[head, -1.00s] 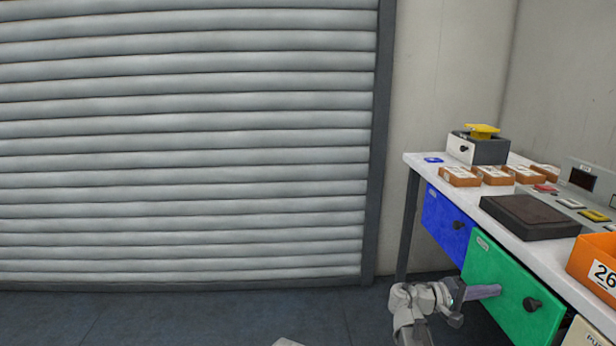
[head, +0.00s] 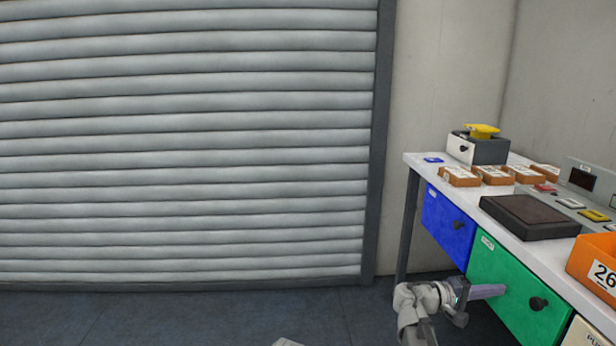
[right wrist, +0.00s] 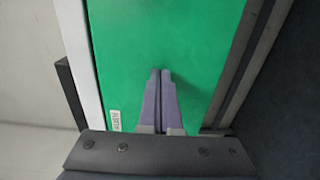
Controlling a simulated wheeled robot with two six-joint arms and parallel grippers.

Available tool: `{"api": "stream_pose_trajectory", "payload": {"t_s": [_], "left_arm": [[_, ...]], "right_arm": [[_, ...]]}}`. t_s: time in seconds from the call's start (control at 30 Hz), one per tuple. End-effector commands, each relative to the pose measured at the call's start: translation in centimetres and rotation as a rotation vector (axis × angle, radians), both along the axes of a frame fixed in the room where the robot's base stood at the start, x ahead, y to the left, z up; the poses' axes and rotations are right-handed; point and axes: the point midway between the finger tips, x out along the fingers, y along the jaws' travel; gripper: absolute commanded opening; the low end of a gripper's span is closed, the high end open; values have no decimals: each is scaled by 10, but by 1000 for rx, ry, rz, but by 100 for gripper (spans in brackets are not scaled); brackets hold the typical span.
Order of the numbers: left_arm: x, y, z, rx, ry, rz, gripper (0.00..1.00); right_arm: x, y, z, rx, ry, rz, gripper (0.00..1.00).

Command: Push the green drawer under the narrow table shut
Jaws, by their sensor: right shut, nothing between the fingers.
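The green drawer (head: 513,290) is under the narrow table (head: 538,252), with a dark round knob on its front. Its front lies close to the line of the blue drawer's front; I cannot tell whether a small gap is left. My right gripper (head: 503,291) is shut and empty, with its fingertips at the green front, left of the knob. In the right wrist view the closed fingers (right wrist: 164,76) point at the green front (right wrist: 190,35), and they seem to touch it. My left gripper is not in view.
A blue drawer (head: 447,226) is left of the green one, and a cream drawer (head: 583,335) is to its right. The tabletop holds a dark pad (head: 530,217), several small orange-brown boxes (head: 460,177) and an orange bin (head: 596,263). The floor left of the table is clear.

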Motion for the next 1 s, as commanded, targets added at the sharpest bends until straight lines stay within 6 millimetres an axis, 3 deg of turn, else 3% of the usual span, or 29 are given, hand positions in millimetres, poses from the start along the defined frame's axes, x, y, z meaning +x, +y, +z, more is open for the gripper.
{"api": "stream_pose_trajectory", "payload": {"t_s": [1.0], "left_arm": [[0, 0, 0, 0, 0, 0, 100]], "right_arm": [[-9, 116, 0, 1, 0, 3, 0]]}}
